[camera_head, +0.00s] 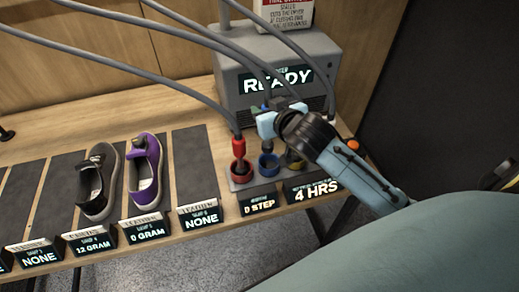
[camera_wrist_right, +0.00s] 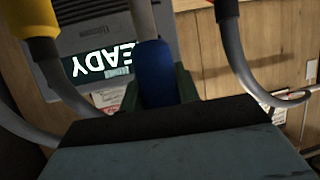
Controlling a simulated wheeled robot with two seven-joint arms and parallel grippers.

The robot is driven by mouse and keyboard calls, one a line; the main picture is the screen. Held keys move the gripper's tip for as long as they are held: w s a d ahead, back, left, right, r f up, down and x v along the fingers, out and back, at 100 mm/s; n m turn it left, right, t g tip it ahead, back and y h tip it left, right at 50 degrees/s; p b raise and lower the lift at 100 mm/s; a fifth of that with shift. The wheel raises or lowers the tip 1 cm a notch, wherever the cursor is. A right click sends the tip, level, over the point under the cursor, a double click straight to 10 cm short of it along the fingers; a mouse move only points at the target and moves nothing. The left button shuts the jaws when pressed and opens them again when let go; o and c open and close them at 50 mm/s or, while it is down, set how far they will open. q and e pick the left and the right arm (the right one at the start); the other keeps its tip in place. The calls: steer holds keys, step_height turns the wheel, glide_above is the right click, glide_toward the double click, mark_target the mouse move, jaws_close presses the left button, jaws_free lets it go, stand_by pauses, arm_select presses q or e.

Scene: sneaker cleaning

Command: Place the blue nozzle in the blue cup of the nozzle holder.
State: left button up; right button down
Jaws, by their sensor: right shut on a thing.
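My right gripper (camera_head: 268,122) reaches in from the right, above the nozzle holder (camera_head: 247,183). It is shut on the blue nozzle (camera_wrist_right: 155,75), which stands between the fingers in the right wrist view with a grey hose at its top. In the head view the gripper mostly hides the nozzle. The blue cup (camera_head: 268,163) is just below the gripper, between the red and yellow cups. The nozzle looks raised above the cup; its lower end is hidden. My left gripper is not in view.
A red nozzle (camera_head: 238,146) stands in the red cup beside the blue one. A yellow nozzle (camera_wrist_right: 38,20) hangs close by in the wrist view. Several hoses cross above. The grey READY machine (camera_head: 235,92) stands behind; two shoes (camera_head: 146,172) sit on mats at left.

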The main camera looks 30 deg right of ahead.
step_height(320, 180, down, 9)
steer(key=d+b, duration=0.1)
steer(key=shift+w, duration=0.2)
steer(key=shift+f, duration=0.1)
steer(key=shift+f, duration=0.15)
steer(key=c, duration=1)
jaws_free()
steer(key=v, duration=1.2)
